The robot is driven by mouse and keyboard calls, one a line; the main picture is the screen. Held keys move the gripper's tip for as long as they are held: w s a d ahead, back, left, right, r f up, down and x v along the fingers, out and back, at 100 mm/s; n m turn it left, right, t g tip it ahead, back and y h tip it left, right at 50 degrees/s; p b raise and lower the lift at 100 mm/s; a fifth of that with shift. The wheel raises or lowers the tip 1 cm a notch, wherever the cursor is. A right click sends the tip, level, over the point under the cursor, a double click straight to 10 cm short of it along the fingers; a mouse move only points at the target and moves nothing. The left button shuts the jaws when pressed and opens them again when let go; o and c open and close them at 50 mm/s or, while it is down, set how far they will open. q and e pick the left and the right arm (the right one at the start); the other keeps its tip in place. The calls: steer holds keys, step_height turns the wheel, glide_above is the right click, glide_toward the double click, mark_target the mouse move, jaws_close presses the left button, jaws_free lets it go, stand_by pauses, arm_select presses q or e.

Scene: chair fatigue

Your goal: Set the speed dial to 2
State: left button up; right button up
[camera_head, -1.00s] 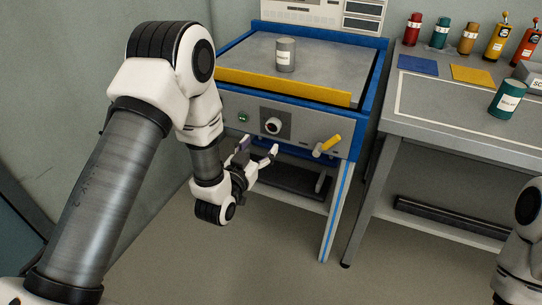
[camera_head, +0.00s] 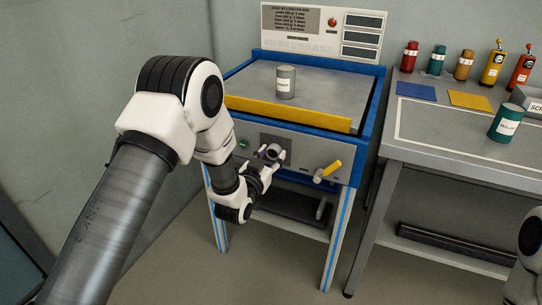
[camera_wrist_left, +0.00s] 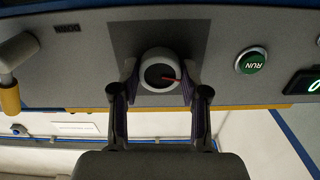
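The speed dial (camera_head: 273,152) is a round knob on a dark square plate on the grey front panel of the blue-framed machine. In the left wrist view, which shows the panel upside down, the dial (camera_wrist_left: 160,72) has a pale rim, a dark face and a red pointer towards the picture's right. My left gripper (camera_head: 268,155) is at the dial. Its fingers (camera_wrist_left: 159,84) are apart, one on each side of the dial, close to its rim; I cannot tell whether they touch it. The scale numbers are not readable. My right gripper is out of view.
A green RUN button (camera_wrist_left: 251,60) sits beside the dial, with a lit display (camera_wrist_left: 304,82) past it. A yellow-handled lever (camera_head: 328,171) is on the panel's other side. A grey can (camera_head: 286,82) stands on the machine top behind a yellow bar (camera_head: 290,113).

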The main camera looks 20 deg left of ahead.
arm_select(q)
steer(key=shift+m, duration=0.4)
steer(key=m+p, duration=0.1)
steer(key=m, duration=0.2)
steer(key=shift+m, duration=0.3)
steer(key=m+p, duration=0.1)
steer(key=m, duration=0.4)
steer(key=m+p, duration=0.1)
steer(key=m, duration=0.4)
steer(key=shift+m, duration=0.4)
steer(key=shift+m+p, duration=0.5)
steer(key=shift+m, duration=1.8)
steer(key=o, duration=1.1)
steer(key=shift+o, duration=0.2)
